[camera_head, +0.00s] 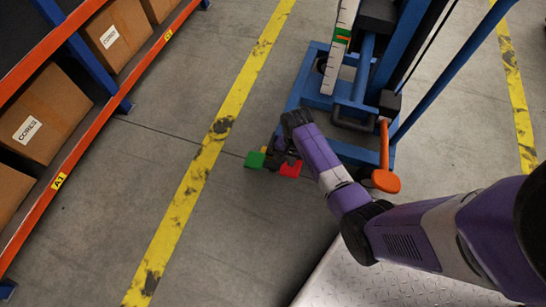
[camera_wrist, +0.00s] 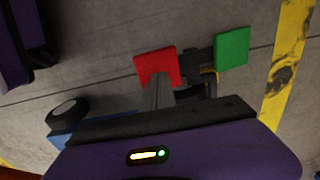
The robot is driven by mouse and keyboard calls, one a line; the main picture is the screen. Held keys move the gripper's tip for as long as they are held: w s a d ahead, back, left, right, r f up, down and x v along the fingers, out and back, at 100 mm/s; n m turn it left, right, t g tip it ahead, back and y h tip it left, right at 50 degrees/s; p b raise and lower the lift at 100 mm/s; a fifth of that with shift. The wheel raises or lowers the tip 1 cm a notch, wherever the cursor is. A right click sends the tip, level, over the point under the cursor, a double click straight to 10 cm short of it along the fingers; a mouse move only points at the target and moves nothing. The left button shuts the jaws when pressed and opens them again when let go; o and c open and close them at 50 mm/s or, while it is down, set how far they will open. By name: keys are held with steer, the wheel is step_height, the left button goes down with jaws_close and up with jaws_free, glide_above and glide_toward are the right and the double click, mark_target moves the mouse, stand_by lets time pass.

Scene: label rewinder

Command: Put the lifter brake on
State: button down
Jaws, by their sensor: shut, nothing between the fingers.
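The lifter (camera_head: 308,80) has a blue frame and stands at the top of the head view. Its brake pedal has a red pad (camera_head: 291,168) and a green pad (camera_head: 254,160) on a dark bracket, low at the lifter's near left corner. The wrist view shows the red pad (camera_wrist: 156,66) on the left and the green pad (camera_wrist: 232,48) on the right. My gripper (camera_wrist: 157,84) is shut and empty. Its fingertips overlap the lower edge of the red pad in the wrist view; I cannot tell if they touch it. The bracket is partly hidden by my gripper.
An orange handle (camera_head: 385,181) hangs on the lifter's near right side. A dark caster wheel (camera_wrist: 68,109) is left of the pedals in the wrist view. An orange and blue rack (camera_head: 75,115) with boxes stands at the left. Floor between rack and lifter is clear.

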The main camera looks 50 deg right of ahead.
steer(key=shift+f, duration=0.1)
steer(key=shift+f+b, duration=1.55)
steer(key=shift+f, duration=0.75)
steer(key=shift+r, duration=0.1)
step_height(320, 180, up, 9)
steer(key=p, duration=1)
